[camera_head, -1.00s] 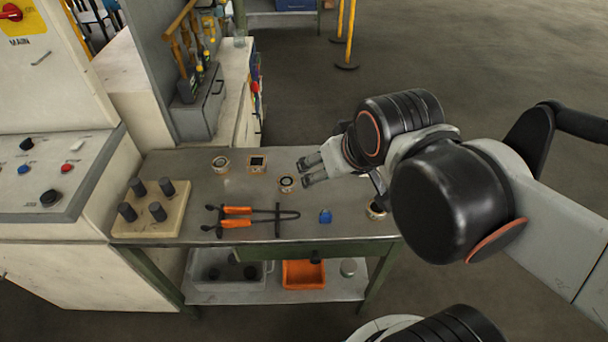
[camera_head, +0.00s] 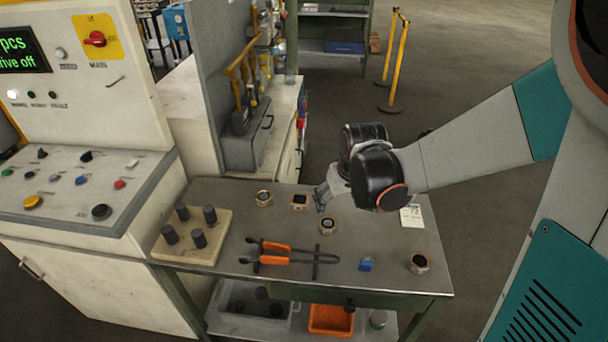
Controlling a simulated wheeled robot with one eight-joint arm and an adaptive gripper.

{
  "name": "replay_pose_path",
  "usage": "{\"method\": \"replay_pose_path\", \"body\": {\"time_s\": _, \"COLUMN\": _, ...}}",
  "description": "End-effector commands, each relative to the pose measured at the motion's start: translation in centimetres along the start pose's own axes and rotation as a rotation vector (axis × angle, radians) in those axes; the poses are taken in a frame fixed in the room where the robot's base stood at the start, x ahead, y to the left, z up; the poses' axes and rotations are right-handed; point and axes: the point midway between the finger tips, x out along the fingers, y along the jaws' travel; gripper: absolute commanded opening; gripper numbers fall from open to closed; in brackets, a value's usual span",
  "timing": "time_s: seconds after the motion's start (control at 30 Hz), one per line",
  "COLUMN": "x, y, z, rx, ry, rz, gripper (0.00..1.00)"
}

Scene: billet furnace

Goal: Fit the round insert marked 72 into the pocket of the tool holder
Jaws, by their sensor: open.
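Small light-rimmed pieces lie on the grey table (camera_head: 225,262). One is a round piece (camera_head: 264,198) at the back left, one a square-faced piece (camera_head: 299,201) beside it. Another round piece (camera_head: 328,225) lies in front of my gripper, and a round piece with a dark centre (camera_head: 419,263) is near the right edge. I cannot read marks on them or tell which is the insert or the tool holder. A white card (camera_head: 411,215) seems to show 72. My gripper (camera_head: 321,198) is open, near the square-faced piece and the middle round piece, apparently empty; its fingers are small and partly unclear.
Orange-handled tongs (camera_head: 278,255) and a blue object (camera_head: 366,265) lie at the front. A pegged board (camera_head: 180,250) is on the left, beside the control console (camera_head: 75,195). A grey bin (camera_head: 240,305) and an orange bin (camera_head: 331,320) sit below. The front right tabletop is mostly clear.

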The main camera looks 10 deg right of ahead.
Motion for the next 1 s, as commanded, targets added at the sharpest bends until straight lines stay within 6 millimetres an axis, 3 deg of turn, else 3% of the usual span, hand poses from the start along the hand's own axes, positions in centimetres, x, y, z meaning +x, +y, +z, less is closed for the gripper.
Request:
{"method": "replay_pose_path", "body": {"time_s": 0.27, "x": 2.8, "y": 0.1, "z": -0.1, "rx": -0.004, "ry": -0.018, "rz": -0.003, "gripper": 0.75}}
{"method": "replay_pose_path", "body": {"time_s": 0.6, "x": 8.9, "y": 0.1, "z": 0.0, "rx": -0.004, "ry": -0.017, "rz": -0.003, "gripper": 0.75}}
{"method": "replay_pose_path", "body": {"time_s": 1.0, "x": 11.7, "y": 0.1, "z": -0.1, "rx": -0.003, "ry": -0.017, "rz": -0.003, "gripper": 0.75}}
